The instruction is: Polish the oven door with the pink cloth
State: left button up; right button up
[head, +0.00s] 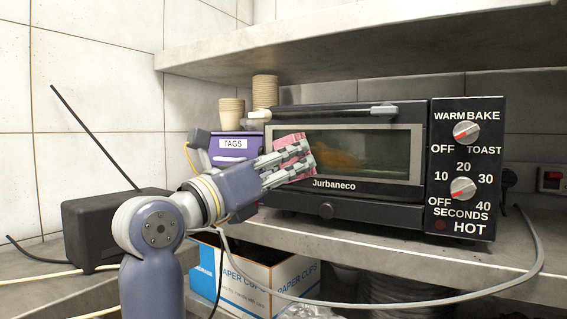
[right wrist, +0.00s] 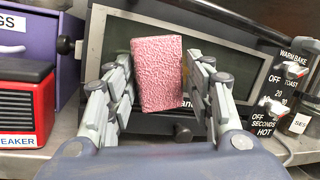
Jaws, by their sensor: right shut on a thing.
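The toaster oven has a shut door (head: 385,152) with a dark glass window, a silver frame and a bar handle (head: 345,113) along the top. My right gripper (head: 303,160) is shut on the pink cloth (head: 291,143), a textured block-like pad. The cloth is in front of the left part of the door. In the right wrist view the cloth (right wrist: 157,75) stands between both fingers and covers part of the door (right wrist: 228,70). I cannot tell whether it touches the glass. My left gripper is not in view.
A purple TAGS box (head: 228,148) and stacked paper cups (head: 265,90) stand left of the oven. A red speaker (right wrist: 22,105) shows in the right wrist view. A shelf (head: 400,45) hangs above. The knob panel (head: 463,200) is at right, and a cable loops across the front.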

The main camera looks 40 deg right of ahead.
jog(key=shift+w+d, duration=0.2)
jog(key=shift+d, duration=0.5)
jog(key=shift+s, duration=0.1)
jog(key=shift+s+d, duration=0.2)
jog(key=shift+s, duration=0.5)
jog(key=shift+s+d+b, duration=0.25)
jog(key=shift+s+b, duration=0.1)
jog(key=shift+s, duration=0.8)
jog(key=shift+s+d, duration=0.35)
jog(key=shift+s, duration=0.55)
jog(key=shift+s+d+r, duration=0.1)
jog(key=shift+s+d, duration=0.2)
jog(key=shift+s, duration=0.65)
jog(key=shift+s+d+f, duration=0.1)
jog(key=shift+s+d, duration=0.15)
jog(key=shift+s, duration=0.7)
jog(key=shift+s+d+r, duration=0.1)
jog(key=shift+s+d, duration=0.2)
jog(key=shift+s, duration=0.65)
jog(key=shift+w, duration=0.1)
